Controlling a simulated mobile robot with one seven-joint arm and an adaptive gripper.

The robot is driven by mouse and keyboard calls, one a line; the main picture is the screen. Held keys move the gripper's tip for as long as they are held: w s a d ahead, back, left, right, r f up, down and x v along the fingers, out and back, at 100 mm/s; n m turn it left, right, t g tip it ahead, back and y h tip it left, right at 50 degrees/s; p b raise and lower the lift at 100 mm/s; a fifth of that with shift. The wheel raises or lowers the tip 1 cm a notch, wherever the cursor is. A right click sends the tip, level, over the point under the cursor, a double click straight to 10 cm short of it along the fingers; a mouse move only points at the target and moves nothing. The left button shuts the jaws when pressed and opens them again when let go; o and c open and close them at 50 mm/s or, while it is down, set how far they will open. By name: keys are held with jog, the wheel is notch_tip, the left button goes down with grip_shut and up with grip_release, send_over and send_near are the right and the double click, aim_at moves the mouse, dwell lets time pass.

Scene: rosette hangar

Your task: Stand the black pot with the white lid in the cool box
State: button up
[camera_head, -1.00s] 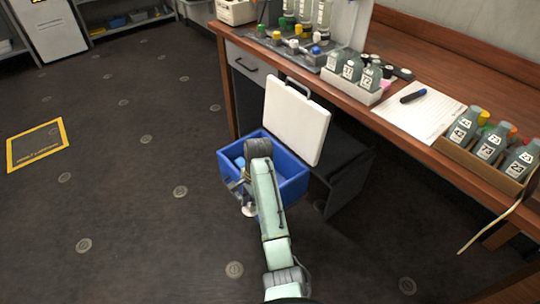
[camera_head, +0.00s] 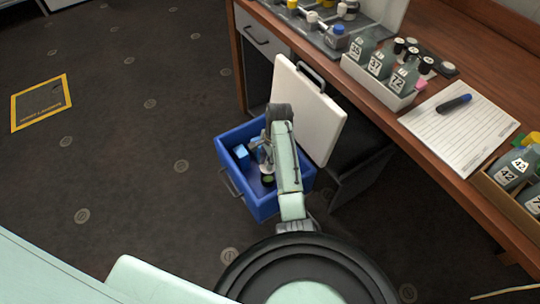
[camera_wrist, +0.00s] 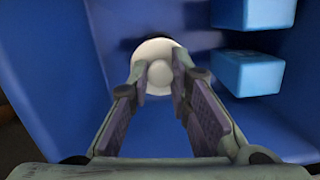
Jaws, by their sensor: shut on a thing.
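The black pot with the white lid (camera_wrist: 158,64) is between my fingertips in the wrist view, seen from above. Only a dark edge of its body shows behind the lid. My gripper (camera_wrist: 160,74) is shut on it. In the head view my gripper (camera_head: 264,160) reaches down into the open blue cool box (camera_head: 235,190), and the arm hides part of the pot. The white lid of the box (camera_head: 305,110) stands open at its back. I cannot tell whether the pot touches the box floor.
Two blue blocks (camera_wrist: 248,72) lie in the box beside the pot, to the right in the wrist view. A wooden bench (camera_head: 415,130) with bottles and a notepad (camera_head: 460,125) stands behind and right. The floor to the left is clear.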

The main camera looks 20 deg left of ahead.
jog(key=shift+f+b, duration=2.05)
jog(key=shift+f, duration=0.2)
jog(key=shift+f+b, duration=0.3)
jog(key=shift+f, duration=0.6)
jog(key=shift+p, duration=0.65)
jog(key=shift+f+p, duration=0.2)
jog(key=shift+p, duration=0.35)
dwell(0.4)
jog(key=o, duration=0.9)
jog(key=shift+o, duration=0.2)
jog(key=o, duration=0.4)
